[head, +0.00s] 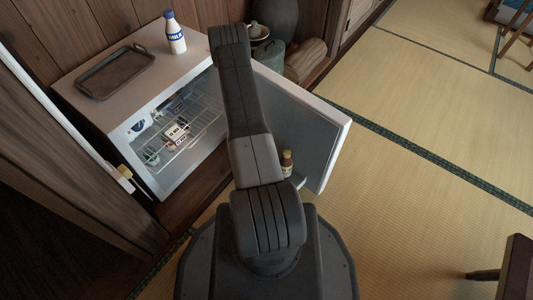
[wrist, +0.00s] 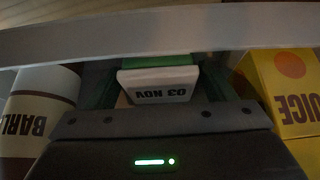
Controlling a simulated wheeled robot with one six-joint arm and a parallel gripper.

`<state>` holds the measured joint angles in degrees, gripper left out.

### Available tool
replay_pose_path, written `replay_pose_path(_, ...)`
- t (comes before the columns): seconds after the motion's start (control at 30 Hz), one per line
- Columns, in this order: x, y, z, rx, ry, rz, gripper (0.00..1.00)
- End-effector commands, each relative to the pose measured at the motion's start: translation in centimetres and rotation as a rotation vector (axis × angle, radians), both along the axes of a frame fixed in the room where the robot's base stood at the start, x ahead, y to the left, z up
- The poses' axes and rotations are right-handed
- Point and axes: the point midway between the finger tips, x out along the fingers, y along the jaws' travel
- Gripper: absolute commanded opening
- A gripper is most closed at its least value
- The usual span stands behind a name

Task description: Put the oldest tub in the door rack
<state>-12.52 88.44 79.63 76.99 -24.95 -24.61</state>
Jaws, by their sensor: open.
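The fridge door (head: 318,140) stands open. Other small tubs, one a white-labelled tub (head: 177,133), are on the fridge's wire shelf.
A "BARL..." container (wrist: 38,110) stands close on the left of my gripper and a yellow juice carton (wrist: 288,90) close on the right. A brown bottle (head: 287,165) is by the door. A milk bottle (head: 175,33) and tray (head: 115,71) are on the fridge top.

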Motion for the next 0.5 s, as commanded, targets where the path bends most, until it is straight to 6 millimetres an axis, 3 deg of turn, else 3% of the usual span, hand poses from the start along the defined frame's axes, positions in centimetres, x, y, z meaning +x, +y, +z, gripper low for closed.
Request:
replay_pose_path(0.3,-2.4,2.4,6.3,0.000,0.000,0.004,0.76)
replay_pose_path(0.5,-3.6,3.6,9.1,0.001,0.000,0.003,0.76)
